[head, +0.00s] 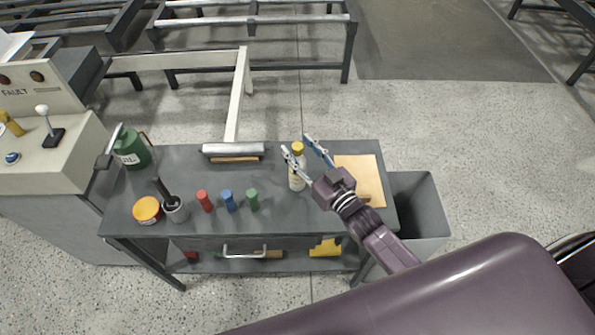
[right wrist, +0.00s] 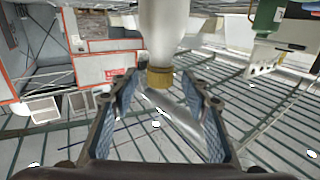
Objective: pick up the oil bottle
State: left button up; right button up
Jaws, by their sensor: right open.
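The oil bottle (head: 297,180) is pale with a yellow cap, standing upright on the dark workbench. My right gripper (head: 298,147) is open, with one finger to each side of the bottle's top in the head view. In the right wrist view the bottle (right wrist: 163,30) hangs upside down from the top edge, its yellow cap (right wrist: 160,77) near and between the open fingertips. Both fingers look clear of the bottle there, but the exact depth is hard to tell. My left gripper is not in view.
The workbench (head: 290,218) also bears a tan sheet (head: 366,175) right of the bottle. Red (head: 205,200), blue (head: 228,200) and green (head: 252,199) cylinders stand to the left. A metal roller-like piece (head: 233,149) lies behind, and a grey bin (head: 420,205) stands at right.

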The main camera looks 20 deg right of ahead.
jog(key=shift+w+a, duration=0.2)
jog(key=shift+w, duration=0.45)
jog(key=shift+c, duration=0.5)
grip_shut()
